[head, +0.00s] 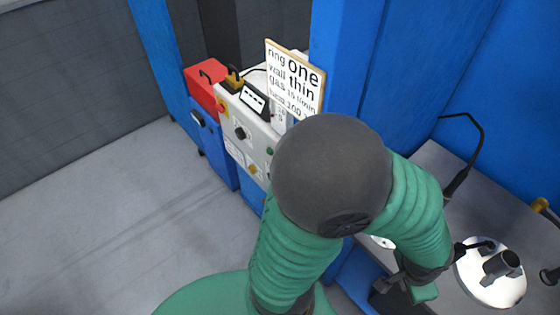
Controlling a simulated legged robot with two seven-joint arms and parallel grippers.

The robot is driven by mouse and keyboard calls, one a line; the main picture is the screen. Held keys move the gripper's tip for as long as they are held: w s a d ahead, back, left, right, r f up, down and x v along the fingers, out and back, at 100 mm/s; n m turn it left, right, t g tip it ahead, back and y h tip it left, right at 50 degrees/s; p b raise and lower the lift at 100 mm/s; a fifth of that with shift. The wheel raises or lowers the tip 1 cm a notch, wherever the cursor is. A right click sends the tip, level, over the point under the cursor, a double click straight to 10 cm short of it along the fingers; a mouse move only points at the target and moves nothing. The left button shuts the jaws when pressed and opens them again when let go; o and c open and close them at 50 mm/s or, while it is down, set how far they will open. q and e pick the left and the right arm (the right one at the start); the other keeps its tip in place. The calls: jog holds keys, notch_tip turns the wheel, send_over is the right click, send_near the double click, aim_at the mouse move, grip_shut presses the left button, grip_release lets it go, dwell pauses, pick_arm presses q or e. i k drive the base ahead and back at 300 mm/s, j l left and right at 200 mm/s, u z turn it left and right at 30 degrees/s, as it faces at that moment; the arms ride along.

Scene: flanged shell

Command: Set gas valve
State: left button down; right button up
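I cannot tell whether one of these is the gas valve. One green arm with a large dark elbow rises from the bottom and hides the panel's lower right. Its gripper (405,284), seemingly my left, is low over the grey bench, left of a shiny round flanged shell (512,289) with a dark upright tube. Its fingers are too unclear to tell open from shut. No other gripper shows.
A sign (296,76) stands by the panel; "one", "thin" and "gas" are legible, smaller figures are unclear. A red box (204,83) sits on a blue cabinet (212,145). A dark cable-fed tool (457,182) is at the grey bench (436,165). Floor at left is clear.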

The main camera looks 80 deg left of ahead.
aim_at(253, 170)
jog(key=u, duration=2.4)
jog(key=k+l+u, duration=0.1)
jog(key=k, duration=0.2)
jog(key=k+l, duration=0.2)
jog(key=j+z, duration=0.2)
jog(key=j, duration=0.6)
jog(key=k+j+z, duration=0.2)
jog(key=j, duration=0.65)
jog(key=i, duration=0.05)
